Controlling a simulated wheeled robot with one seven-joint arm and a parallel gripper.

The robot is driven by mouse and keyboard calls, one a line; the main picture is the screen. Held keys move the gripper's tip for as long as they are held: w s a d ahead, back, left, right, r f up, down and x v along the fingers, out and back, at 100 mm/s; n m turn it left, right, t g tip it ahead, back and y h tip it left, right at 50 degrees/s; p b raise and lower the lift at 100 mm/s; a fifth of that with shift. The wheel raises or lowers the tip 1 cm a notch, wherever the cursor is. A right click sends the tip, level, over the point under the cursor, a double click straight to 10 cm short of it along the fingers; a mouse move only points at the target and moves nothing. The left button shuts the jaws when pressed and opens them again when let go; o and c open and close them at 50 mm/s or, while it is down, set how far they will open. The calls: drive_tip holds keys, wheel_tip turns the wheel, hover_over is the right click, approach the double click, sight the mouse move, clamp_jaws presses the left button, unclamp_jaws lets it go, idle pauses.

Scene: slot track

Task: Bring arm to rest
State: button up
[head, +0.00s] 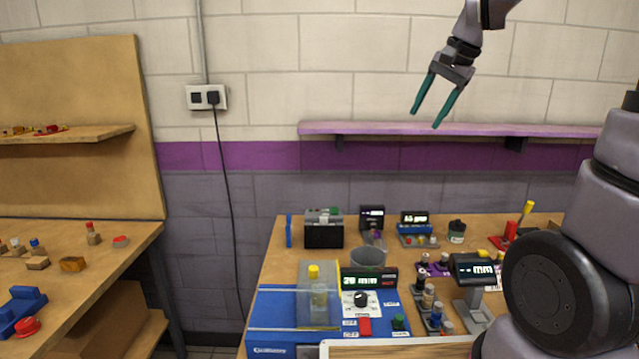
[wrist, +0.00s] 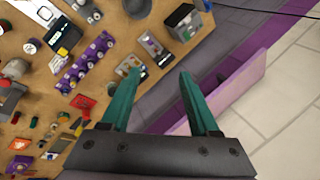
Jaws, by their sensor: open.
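My gripper (head: 436,101) is raised high in front of the wall, above the purple shelf, in the head view. Its two teal fingers are spread apart with nothing between them. In the wrist view the gripper (wrist: 158,92) also shows open and empty, with the workbench far below it. My arm comes in from the upper right of the head view.
The right workbench (head: 270,272) holds a blue device (head: 275,325), a grey cup (head: 368,257), several displays and small parts. A purple shelf (head: 450,129) runs along the wall. A second bench (head: 100,262) stands at the left. The air around my gripper is clear.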

drive_tip(key=s+n+t+h, duration=0.1)
drive_tip(key=s+n+t, duration=0.2)
drive_tip(key=s, duration=1.4)
drive_tip(key=shift+s+d+r+n, duration=0.2)
drive_tip(key=shift+s+r+n, duration=0.2)
drive_tip(key=shift+n, duration=0.4)
